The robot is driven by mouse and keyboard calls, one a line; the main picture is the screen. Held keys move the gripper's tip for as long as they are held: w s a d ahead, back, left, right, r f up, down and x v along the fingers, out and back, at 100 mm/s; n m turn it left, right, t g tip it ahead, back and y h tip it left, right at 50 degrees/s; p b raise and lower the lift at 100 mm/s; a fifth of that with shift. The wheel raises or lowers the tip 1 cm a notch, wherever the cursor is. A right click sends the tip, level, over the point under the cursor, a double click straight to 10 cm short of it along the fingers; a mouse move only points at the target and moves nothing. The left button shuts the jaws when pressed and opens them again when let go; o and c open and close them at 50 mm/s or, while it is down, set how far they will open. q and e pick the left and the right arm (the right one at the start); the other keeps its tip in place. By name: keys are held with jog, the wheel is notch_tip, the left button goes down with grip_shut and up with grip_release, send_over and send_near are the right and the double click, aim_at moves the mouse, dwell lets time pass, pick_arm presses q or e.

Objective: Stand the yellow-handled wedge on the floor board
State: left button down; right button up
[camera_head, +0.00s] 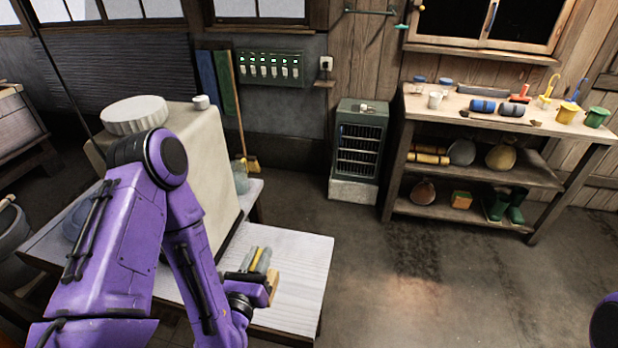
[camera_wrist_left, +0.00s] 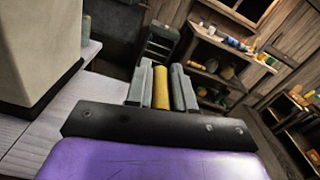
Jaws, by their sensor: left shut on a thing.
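My left gripper (camera_head: 258,260) is shut on the yellow handle of the wedge. In the left wrist view the yellow handle (camera_wrist_left: 161,90) stands between the two grey fingers of my left gripper (camera_wrist_left: 162,82). In the head view a tan wooden part of the wedge (camera_head: 272,286) shows below and right of the fingers; the rest is hidden by the gripper. The wedge is over the pale planked board (camera_head: 306,262); I cannot tell whether it touches it. My right gripper is not in view.
A large cream block (camera_head: 215,165) stands left of the gripper, with a fluted white disc (camera_head: 135,113) and a small white cup (camera_head: 201,102) on top. A grey heater cabinet (camera_head: 358,145) and a laden workbench (camera_head: 490,125) stand at the back. The board right of the gripper is clear.

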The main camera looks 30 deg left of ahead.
pick_arm(q)
jog(key=w+d+f+m+h+b, duration=0.2)
jog(key=w+d+f+h+b, duration=0.2)
jog(key=w+d+f+b, duration=0.2)
jog(key=w+d+b, duration=0.2)
jog(key=d+b, duration=0.2)
jog(key=shift+w+d+f+m+t, duration=0.2)
jog(key=shift+m+t, duration=0.1)
jog(key=shift+m, duration=0.1)
